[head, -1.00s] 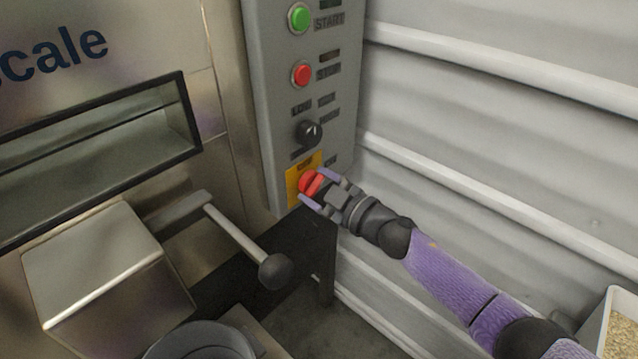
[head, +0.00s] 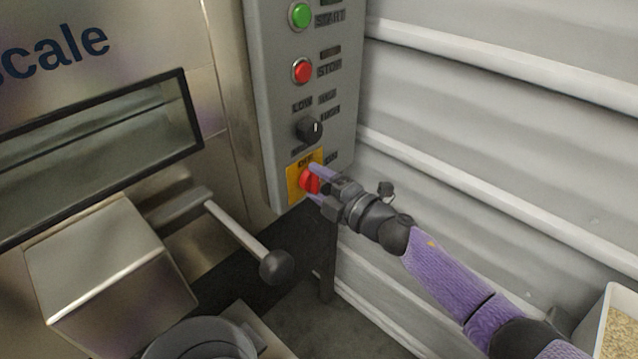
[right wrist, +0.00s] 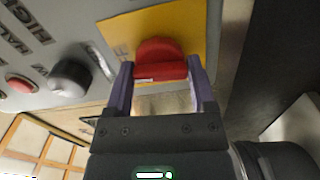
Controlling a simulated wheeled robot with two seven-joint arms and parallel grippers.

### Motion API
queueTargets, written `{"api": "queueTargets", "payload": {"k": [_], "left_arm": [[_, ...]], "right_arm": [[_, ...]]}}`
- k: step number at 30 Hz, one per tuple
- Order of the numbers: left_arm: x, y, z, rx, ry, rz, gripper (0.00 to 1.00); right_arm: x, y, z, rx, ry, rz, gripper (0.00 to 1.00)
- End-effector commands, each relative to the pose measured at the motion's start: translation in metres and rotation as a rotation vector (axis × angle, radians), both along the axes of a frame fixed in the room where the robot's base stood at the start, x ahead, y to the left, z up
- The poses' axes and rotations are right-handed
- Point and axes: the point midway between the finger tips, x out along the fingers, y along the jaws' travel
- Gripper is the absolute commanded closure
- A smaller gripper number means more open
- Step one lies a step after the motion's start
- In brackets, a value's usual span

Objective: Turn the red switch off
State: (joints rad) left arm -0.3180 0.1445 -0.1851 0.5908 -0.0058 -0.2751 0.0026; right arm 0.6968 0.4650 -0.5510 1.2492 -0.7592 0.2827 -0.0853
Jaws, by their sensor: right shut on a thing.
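The red switch (head: 308,181) is a rotary knob on a yellow plate (head: 293,186) at the bottom of the grey control panel. In the right wrist view the red switch (right wrist: 160,60) stands out from its yellow plate (right wrist: 120,32), with its grip bar between my fingers. My right gripper (head: 317,184) is shut on the switch's grip bar; its purple fingers show on both sides in the right wrist view (right wrist: 160,78). The gripper hides part of the switch in the head view. My left gripper is not in view.
Above the switch are a black selector knob (head: 309,129), a red stop button (head: 302,71) and a green start button (head: 301,15). A lever with a black ball (head: 276,266) is at lower left. A ribbed white wall (head: 480,130) stands right of the panel.

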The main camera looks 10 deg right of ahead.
Motion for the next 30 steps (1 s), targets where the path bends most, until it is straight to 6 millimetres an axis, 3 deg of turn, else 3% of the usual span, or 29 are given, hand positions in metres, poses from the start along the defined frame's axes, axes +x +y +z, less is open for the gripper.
{"api": "queueTargets", "payload": {"k": [9,25,26,30], "left_arm": [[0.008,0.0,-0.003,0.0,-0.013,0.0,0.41],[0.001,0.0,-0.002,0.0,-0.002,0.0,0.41],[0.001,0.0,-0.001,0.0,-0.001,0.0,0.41],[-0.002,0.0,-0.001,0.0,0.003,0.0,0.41]], "right_arm": [[0.0,0.0,-0.002,-0.086,-0.055,-0.001,0.88],[0.0,0.0,-0.002,-0.103,-0.065,0.0,0.88],[0.0,0.0,-0.002,-0.103,-0.065,0.0,0.25],[0.0,0.0,-0.001,-0.102,-0.065,0.0,0.0]]}}
